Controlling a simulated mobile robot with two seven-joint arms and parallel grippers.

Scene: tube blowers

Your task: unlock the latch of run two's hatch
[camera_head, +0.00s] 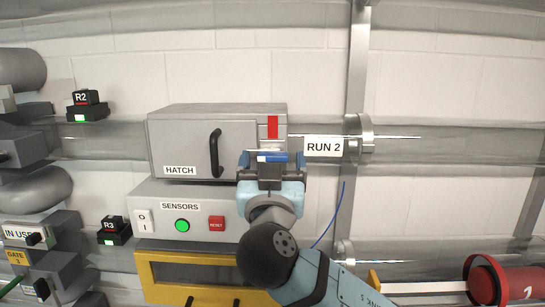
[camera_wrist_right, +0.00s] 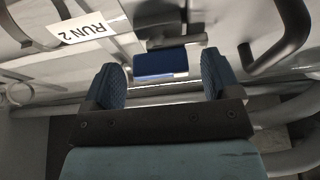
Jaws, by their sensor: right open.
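Run two's hatch (camera_head: 189,140) is a grey box front with a black bar handle (camera_head: 215,153), beside the "RUN 2" label (camera_head: 323,146). Its latch at the right edge has a red strip (camera_head: 272,127) above a blue grip (camera_head: 272,158). My right gripper (camera_head: 272,163) is open in front of the latch, one finger to each side of the blue grip. In the right wrist view the blue grip (camera_wrist_right: 160,64) lies between and just beyond the spread fingertips (camera_wrist_right: 161,72), with gaps on both sides. The latch's lower part is hidden by my gripper. My left gripper is not in view.
Below is a "SENSORS" box (camera_head: 160,200) with a lit green button (camera_head: 182,225) and a red reset button (camera_head: 217,223). The hatch handle (camera_wrist_right: 283,35) stands out close to one finger in the wrist view. A red cylinder (camera_head: 484,283) is at lower right.

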